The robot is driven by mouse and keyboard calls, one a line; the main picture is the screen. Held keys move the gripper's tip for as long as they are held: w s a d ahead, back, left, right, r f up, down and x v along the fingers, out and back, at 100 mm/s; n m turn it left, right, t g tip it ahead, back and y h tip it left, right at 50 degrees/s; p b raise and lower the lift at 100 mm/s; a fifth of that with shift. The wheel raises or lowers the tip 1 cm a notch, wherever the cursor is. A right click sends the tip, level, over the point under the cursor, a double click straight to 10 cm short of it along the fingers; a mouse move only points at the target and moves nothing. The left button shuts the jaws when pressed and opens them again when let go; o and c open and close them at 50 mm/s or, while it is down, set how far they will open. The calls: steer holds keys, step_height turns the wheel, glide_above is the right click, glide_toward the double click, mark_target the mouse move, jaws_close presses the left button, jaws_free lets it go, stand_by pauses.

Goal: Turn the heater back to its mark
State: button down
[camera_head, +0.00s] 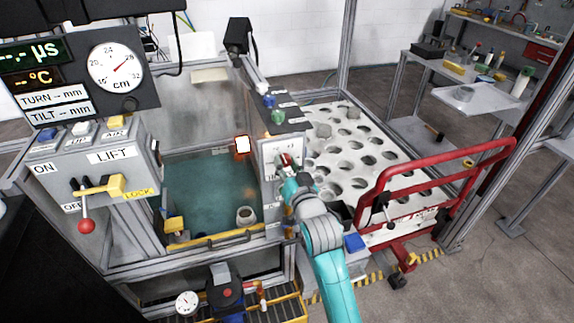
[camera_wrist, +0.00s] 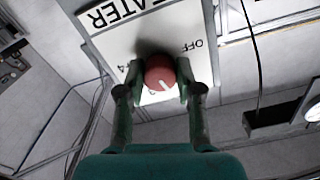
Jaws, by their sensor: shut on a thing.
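The heater knob (camera_wrist: 160,73) is red with a white pointer line, on a white panel (camera_wrist: 118,42) lettered "HEATER" with "OFF" and a "4" around it. In the wrist view the panel appears turned, and the pointer slants toward the lower right. My gripper (camera_wrist: 160,84) has one finger on each side of the knob and is shut on it. In the head view my gripper (camera_head: 287,168) reaches the white panel (camera_head: 268,153) beside the tank, with the red knob partly showing at its tip. Some of the scale marks are hidden behind my fingers.
A teal-floored tank (camera_head: 195,193) with a small grey cup (camera_head: 245,215) lies left of the panel. A perforated white table (camera_head: 345,150) and a red railed cart (camera_head: 440,185) stand to the right. A control box (camera_head: 100,165) with a lever is at left.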

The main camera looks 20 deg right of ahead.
steer(key=m, duration=0.4)
steer(key=shift+m, duration=0.3)
steer(key=m, duration=0.4)
steer(key=shift+m, duration=0.3)
steer(key=c, duration=0.8)
jaws_free()
steer(key=shift+o, duration=0.2)
steer(key=shift+s, duration=0.1)
steer(key=s, duration=1.1)
steer(key=shift+s, duration=0.4)
